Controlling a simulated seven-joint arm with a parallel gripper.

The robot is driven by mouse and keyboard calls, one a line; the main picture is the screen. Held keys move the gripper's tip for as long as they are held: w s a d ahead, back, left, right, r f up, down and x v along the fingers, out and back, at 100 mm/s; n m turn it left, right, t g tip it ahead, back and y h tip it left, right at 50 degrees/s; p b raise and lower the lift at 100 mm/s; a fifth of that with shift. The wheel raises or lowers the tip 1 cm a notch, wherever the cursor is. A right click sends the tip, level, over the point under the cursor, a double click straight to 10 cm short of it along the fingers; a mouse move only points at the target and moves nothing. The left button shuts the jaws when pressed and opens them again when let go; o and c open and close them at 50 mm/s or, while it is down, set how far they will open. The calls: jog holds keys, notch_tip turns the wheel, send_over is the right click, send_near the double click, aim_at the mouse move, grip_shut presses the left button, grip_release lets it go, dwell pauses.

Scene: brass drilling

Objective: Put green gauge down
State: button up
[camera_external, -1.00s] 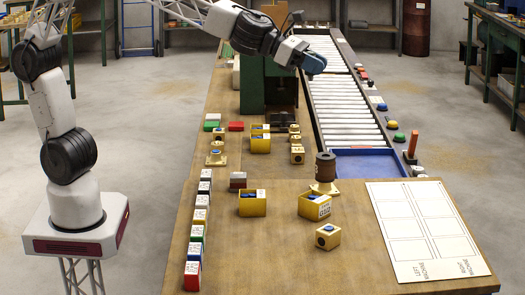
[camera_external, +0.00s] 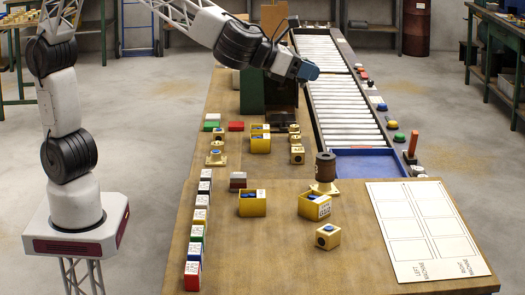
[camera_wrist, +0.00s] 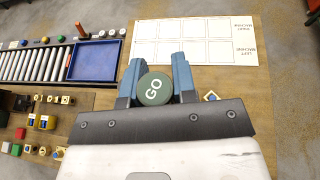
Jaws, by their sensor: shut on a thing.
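The green gauge (camera_wrist: 154,89) is a round green disc marked "GO". In the wrist view it sits between the two blue fingers of my gripper (camera_wrist: 157,72), which is shut on it. In the external view my gripper (camera_external: 304,70) is in the air over the far part of the bench, beside the roller conveyor. The gauge cannot be made out there.
A white sheet (camera_external: 427,228) with outlined boxes lies at the bench's right end; it also shows in the wrist view (camera_wrist: 195,42). Bare wood lies between.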

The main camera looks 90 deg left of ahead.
jog(key=shift+s+d+n+g+y, duration=1)
jog(key=shift+s+d+n+y, duration=1.75)
jog(key=shift+s, duration=1.25)
notch_tip(320, 180, down, 26)
jog(key=shift+a+r, duration=0.15)
jog(key=shift+r, duration=0.1)
jog(key=shift+w, duration=0.1)
jog(key=shift+f, duration=3.1)
jog(key=shift+f, duration=0.1)
jog(key=shift+f, duration=1.8)
jog(key=shift+f, duration=0.1)
jog(key=o, duration=0.9)
